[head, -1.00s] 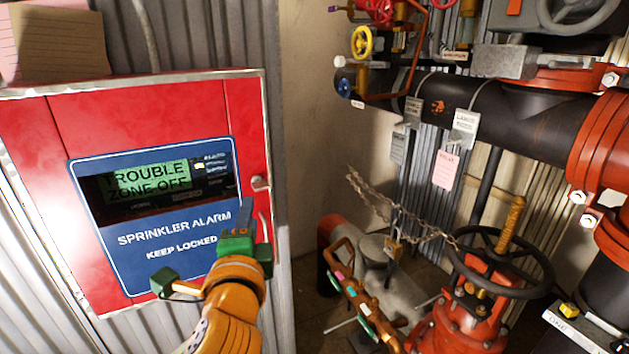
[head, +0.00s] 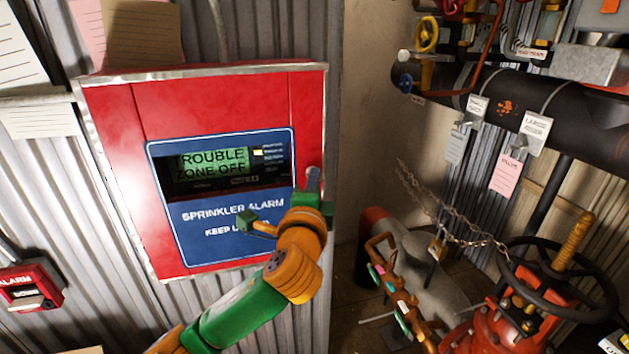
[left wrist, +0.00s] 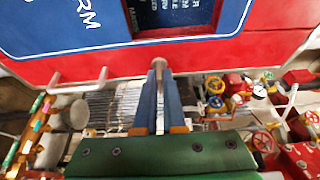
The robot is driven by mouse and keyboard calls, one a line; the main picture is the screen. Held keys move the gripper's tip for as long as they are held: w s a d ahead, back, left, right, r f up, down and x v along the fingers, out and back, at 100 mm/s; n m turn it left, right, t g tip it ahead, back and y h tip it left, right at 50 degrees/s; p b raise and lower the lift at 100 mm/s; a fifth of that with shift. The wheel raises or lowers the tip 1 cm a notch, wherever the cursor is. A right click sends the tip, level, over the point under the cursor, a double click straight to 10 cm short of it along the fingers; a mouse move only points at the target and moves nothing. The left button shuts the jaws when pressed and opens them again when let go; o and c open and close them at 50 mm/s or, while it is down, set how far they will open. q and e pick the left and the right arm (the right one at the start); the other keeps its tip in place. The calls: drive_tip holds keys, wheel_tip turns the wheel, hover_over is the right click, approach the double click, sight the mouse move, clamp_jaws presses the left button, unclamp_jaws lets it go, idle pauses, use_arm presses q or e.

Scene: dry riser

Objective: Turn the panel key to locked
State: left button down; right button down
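The red alarm panel (head: 115,115) with a blue "SPRINKLER ALARM" plate (head: 200,245) stands at the left in the head view. Its screen (head: 207,165) reads "TROUBLE ZONE OFF". The panel key (head: 313,174) is at the panel's right edge. My left gripper (head: 314,190) reaches up to it from below. In the left wrist view, the two blue fingers (left wrist: 158,82) come together at their tips around the small key (left wrist: 158,64) by the red panel edge. The key's turn angle is hard to tell. My right gripper is out of view.
A red alarm box (head: 30,285) is on the wall at the lower left. Right of the panel are dark pipes (head: 455,95), hanging tags (head: 507,174), a chain (head: 425,200) and a black handwheel (head: 560,285). Paper notes (head: 140,35) are above the panel.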

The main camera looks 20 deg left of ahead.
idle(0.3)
use_arm(q)
drive_tip(key=shift+w+d+f+n+t+y+b, duration=0.15)
drive_tip(key=shift+n+y+b, duration=1.3)
drive_tip(key=shift+n+b, duration=2.05)
drive_tip(key=shift+s+f+n+t+y+b, duration=0.15)
drive_tip(key=shift+n+y+b, duration=1.35)
drive_tip(key=shift+n+b, duration=2.05)
drive_tip(key=shift+w+d+f+n+t+y+b, duration=0.15)
drive_tip(key=shift+n+y+b, duration=1.3)
drive_tip(key=shift+n+b, duration=2.05)
drive_tip(key=shift+r+n+p, duration=0.15)
drive_tip(key=shift+n+p, duration=0.45)
drive_tip(key=shift+n, duration=0.15)
drive_tip(key=c, duration=1)
unclamp_jaws()
